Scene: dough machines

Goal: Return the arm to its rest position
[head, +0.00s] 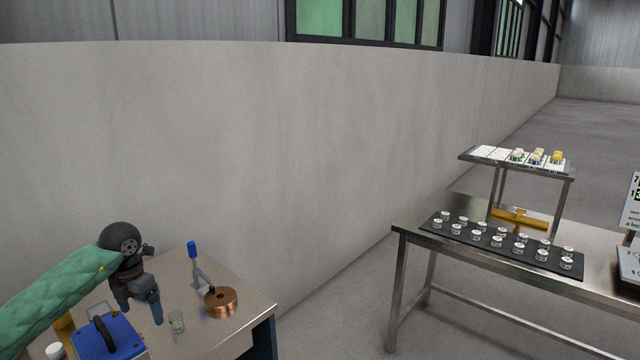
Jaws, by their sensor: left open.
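My left arm, in a green quilted sleeve, comes in from the left. My left gripper (138,306) is open and empty, with its fingers pointing down over the left table (252,291). A small clear glass (177,322) stands just right of the fingers, apart from them. My right gripper is not in view.
A blue box with a black handle (108,338) and a copper coil (221,301) are on the left table, with a blue-handled tool (195,262) behind. A steel table (410,233) at right bears a black tray (480,243) of small cups and a raised shelf (468,156).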

